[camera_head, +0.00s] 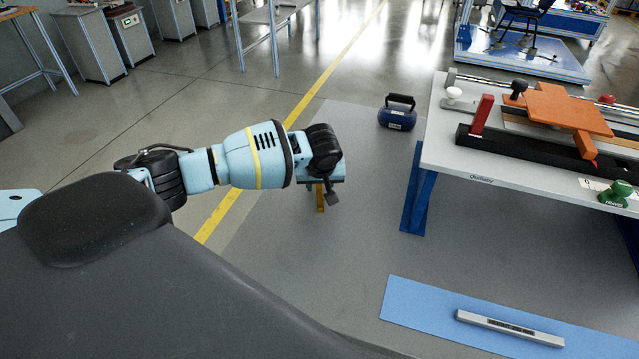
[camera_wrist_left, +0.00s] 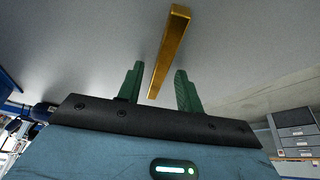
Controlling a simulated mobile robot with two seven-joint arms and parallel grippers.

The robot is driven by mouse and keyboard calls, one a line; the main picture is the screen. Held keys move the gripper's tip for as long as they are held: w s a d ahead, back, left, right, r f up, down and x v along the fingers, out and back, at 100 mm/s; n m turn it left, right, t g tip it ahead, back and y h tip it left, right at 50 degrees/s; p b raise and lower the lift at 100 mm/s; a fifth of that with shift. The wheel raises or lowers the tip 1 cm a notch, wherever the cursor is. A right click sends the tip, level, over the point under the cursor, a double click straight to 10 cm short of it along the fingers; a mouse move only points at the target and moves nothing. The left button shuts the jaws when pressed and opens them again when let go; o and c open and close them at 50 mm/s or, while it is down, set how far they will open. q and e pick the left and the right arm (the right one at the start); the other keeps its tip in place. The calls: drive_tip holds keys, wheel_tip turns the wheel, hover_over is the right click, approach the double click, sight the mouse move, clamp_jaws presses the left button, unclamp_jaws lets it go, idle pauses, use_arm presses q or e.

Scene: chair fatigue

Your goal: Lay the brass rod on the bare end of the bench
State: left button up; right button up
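The brass rod (camera_wrist_left: 170,45) is a long gold bar in the left wrist view, with its near end between the two green fingers of my left gripper (camera_wrist_left: 159,70). The fingers are apart, with a gap showing on each side of the rod. In the head view a short gold part of the rod (camera_head: 320,198) shows under my left gripper (camera_head: 324,188), over the grey floor; the rest is hidden. I cannot tell what supports it. The bench (camera_head: 455,150), light-topped with blue legs, stands to the right, apart from the gripper. My right gripper is not in view.
The bench carries an orange part (camera_head: 565,110), a black rail (camera_head: 540,145), a red upright block (camera_head: 483,115) and a green stamp-like piece (camera_head: 616,193). A blue case (camera_head: 398,112) sits on the floor beside it. A blue mat (camera_head: 410,305) with a grey bar (camera_head: 510,327) lies in front.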

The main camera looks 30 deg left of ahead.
use_arm(q)
drive_tip(key=p+v, duration=0.1)
drive_tip(key=v, duration=1.1)
drive_tip(key=shift+p, duration=0.4)
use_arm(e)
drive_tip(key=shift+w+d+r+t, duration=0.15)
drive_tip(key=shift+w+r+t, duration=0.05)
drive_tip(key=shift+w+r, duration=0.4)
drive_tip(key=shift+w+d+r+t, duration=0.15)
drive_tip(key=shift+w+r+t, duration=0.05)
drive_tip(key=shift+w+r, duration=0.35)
use_arm(q)
drive_tip(key=shift+r, duration=0.1)
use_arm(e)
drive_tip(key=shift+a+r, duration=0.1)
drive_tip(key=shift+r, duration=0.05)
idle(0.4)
